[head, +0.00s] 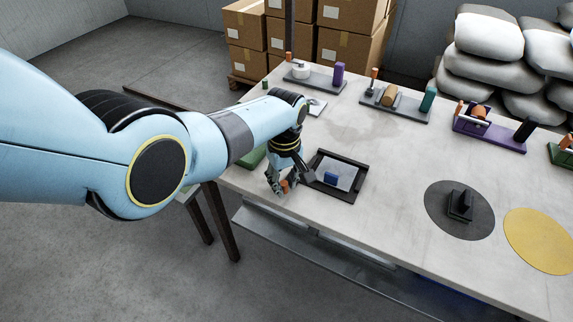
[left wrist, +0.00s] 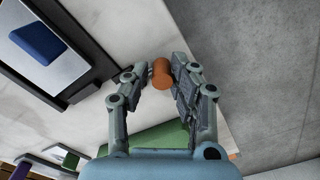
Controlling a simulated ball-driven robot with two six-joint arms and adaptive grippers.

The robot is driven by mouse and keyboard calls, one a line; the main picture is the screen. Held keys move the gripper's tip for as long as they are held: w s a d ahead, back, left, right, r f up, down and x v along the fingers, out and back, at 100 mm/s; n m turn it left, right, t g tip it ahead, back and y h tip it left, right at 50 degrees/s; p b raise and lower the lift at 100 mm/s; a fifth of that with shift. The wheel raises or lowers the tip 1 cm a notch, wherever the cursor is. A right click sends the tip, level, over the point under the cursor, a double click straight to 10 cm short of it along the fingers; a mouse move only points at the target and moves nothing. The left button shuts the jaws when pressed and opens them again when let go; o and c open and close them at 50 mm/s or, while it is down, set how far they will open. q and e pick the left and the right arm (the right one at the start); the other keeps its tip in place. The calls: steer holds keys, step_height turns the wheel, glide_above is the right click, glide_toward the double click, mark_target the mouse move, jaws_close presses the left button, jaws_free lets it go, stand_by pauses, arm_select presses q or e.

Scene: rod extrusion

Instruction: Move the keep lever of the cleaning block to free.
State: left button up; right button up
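My left gripper (head: 277,183) reaches down at the table's near left edge. An orange knob (head: 284,186) shows beside its fingertips. In the left wrist view the knob (left wrist: 161,75) lies between the two fingertips of the gripper (left wrist: 161,68). The right finger appears to touch it; whether the left one does I cannot tell. A green block (head: 252,158) is partly hidden behind my arm, and it shows below the fingers in the left wrist view (left wrist: 145,140). How the knob joins the block, and the lever's marks, are hidden. My right gripper is not in view.
A black-framed tray (head: 350,196) with a blue block (head: 331,178) lies right of the gripper. Several fixtures stand along the table's far side. A dark round mat (head: 437,222) with a black fixture and a yellow mat (head: 545,240) lie at right.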

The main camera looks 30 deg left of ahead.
mark_target(282, 184)
arm_select(q)
steer(key=r, duration=0.1)
steer(key=w+r, duration=0.1)
steer(key=r, duration=0.2)
steer(key=shift+w+a+r, duration=0.35)
steer(key=shift+a+r, duration=0.05)
steer(key=r, duration=0.1)
steer(key=s+r, duration=0.1)
steer(key=r, duration=0.1)
steer(key=s+r, duration=0.1)
steer(key=shift+s+d+r, duration=0.1)
steer(key=shift+d+r, duration=0.05)
steer(key=shift+d, duration=0.05)
steer(key=r, duration=0.2)
steer(key=shift+w+d+r, duration=0.25)
steer(key=shift+w+r, duration=0.15)
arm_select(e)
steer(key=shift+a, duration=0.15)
arm_select(q)
steer(key=shift+s, duration=0.1)
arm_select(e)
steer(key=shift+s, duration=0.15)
